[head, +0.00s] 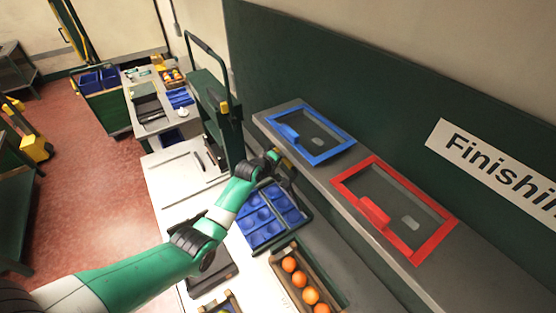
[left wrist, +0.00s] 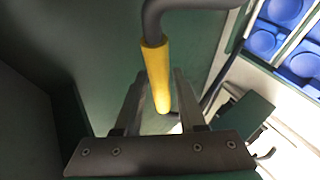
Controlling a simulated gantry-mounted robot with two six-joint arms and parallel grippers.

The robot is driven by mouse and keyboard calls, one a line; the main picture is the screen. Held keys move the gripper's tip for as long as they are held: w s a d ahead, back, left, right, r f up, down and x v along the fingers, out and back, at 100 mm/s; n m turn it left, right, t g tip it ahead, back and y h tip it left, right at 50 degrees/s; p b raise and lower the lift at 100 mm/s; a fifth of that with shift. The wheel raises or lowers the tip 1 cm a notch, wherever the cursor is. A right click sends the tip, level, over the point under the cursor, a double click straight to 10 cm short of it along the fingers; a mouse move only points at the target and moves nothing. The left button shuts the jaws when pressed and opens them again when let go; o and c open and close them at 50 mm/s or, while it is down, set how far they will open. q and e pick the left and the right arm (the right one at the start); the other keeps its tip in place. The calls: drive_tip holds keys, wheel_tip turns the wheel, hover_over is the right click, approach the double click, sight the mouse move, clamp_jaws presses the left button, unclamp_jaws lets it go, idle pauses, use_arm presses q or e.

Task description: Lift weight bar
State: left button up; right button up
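The weight bar's yellow grip (left wrist: 155,72) hangs from a dark curved bar in the left wrist view. My left gripper (left wrist: 161,82) has its two fingers spread, one on each side of the yellow grip, with gaps visible. In the head view my left gripper (head: 279,162) is at the end of the green and white arm, beside the dark green stand (head: 212,105) and above the far end of the blue cup tray (head: 262,218). The arm's hand hides most of the grip there. My right gripper is out of view.
A blue frame (head: 346,143) and a red frame (head: 436,247) lie on the grey shelf along the wall. A crate of oranges (head: 279,270) stands near the front. The white table (head: 175,190) has clear room left of the stand.

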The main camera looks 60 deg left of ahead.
use_arm(q)
drive_tip(key=p+v, duration=0.5)
drive_tip(key=v, duration=0.6)
drive_tip(key=shift+d+r, duration=0.1)
